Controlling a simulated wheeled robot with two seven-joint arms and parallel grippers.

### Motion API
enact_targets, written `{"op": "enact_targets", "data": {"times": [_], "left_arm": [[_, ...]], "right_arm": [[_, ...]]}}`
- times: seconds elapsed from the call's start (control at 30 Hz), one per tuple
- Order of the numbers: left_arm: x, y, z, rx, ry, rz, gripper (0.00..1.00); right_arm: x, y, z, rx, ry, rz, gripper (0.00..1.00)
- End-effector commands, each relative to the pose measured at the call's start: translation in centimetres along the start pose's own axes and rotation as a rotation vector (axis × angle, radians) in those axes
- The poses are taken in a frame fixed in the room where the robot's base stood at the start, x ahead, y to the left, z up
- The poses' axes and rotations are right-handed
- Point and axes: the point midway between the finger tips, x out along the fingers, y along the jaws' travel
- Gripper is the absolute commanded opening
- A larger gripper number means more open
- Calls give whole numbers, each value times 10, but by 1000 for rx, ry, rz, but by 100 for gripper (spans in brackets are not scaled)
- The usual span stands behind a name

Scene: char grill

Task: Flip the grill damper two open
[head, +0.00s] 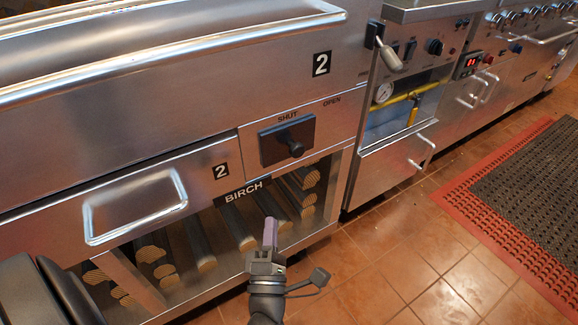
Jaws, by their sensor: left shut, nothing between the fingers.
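My right gripper is not in view.
A drawer with a steel handle (136,205) is to the left. Logs (196,244) lie on the open shelf below, marked BIRCH. A lever (389,60) sticks out at the upper right. Tiled floor (390,260) and a mat (525,190) are on the right.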

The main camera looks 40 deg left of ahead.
Motion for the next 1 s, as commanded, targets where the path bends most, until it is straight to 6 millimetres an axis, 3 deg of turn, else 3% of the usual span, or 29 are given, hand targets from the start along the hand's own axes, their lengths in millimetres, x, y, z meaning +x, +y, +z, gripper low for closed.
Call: {"op": "enact_targets", "data": {"times": [0.43,0.5,0.7,1.0], "left_arm": [[92,-2,0,1,-1,3,0],[102,-2,8,-1,0,2,0],[118,-1,25,0,-1,0,0],[122,0,29,2,-1,0,0]], "right_arm": [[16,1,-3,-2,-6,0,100],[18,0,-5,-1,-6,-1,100],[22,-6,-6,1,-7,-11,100],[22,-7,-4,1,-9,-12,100]]}}
